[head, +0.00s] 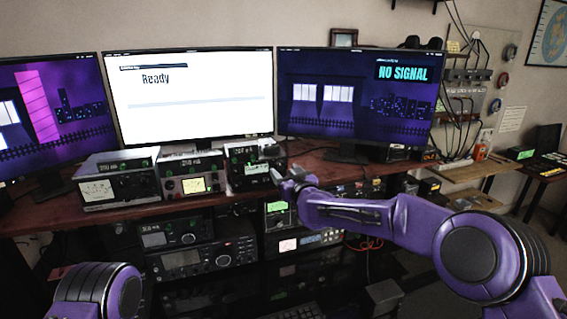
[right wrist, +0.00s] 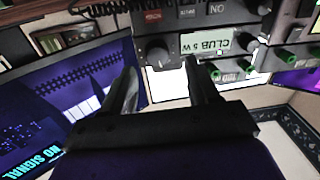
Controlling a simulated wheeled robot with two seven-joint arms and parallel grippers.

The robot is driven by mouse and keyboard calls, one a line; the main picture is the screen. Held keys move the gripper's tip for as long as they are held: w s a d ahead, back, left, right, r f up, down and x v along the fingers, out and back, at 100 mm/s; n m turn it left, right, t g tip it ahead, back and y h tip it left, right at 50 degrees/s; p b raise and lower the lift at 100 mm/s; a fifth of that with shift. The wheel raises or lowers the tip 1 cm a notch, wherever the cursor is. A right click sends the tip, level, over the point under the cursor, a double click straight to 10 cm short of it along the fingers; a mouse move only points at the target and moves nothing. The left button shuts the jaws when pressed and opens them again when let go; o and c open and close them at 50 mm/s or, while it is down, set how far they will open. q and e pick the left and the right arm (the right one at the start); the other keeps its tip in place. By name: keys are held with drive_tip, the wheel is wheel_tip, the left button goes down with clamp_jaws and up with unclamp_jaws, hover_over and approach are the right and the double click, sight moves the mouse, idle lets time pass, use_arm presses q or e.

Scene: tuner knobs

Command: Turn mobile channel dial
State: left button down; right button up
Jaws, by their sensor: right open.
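In the right wrist view, which is upside down, a grey radio (right wrist: 180,20) has a lit display reading "CLUB 5 W" (right wrist: 212,40). A round dark knob (right wrist: 155,50) sits beside the display, probably the mobile channel dial. My right gripper (right wrist: 161,68) is open, with its two fingers pointing at the radio and the knob between their tips in the picture. I cannot tell whether they touch it. In the head view, the right gripper (head: 284,178) is at the right front of a small radio (head: 249,168) on the shelf. My left gripper is out of view.
Two more radios, one at left (head: 115,180) and one in the middle (head: 192,175), stand on the wooden shelf (head: 60,212). Three monitors stand behind, the right one (head: 350,95) reading "NO SIGNAL". A large radio (head: 200,258) sits below the shelf.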

sight(281, 167)
drive_tip(key=x, duration=0.2)
drive_tip(key=shift+w+f, duration=0.15)
drive_tip(key=shift+w, duration=0.25)
drive_tip(key=shift+w+p, duration=0.15)
drive_tip(key=shift+p, duration=0.2)
drive_tip(key=shift+w, duration=0.1)
drive_tip(key=c, duration=1)
drive_tip(key=shift+c, duration=0.2)
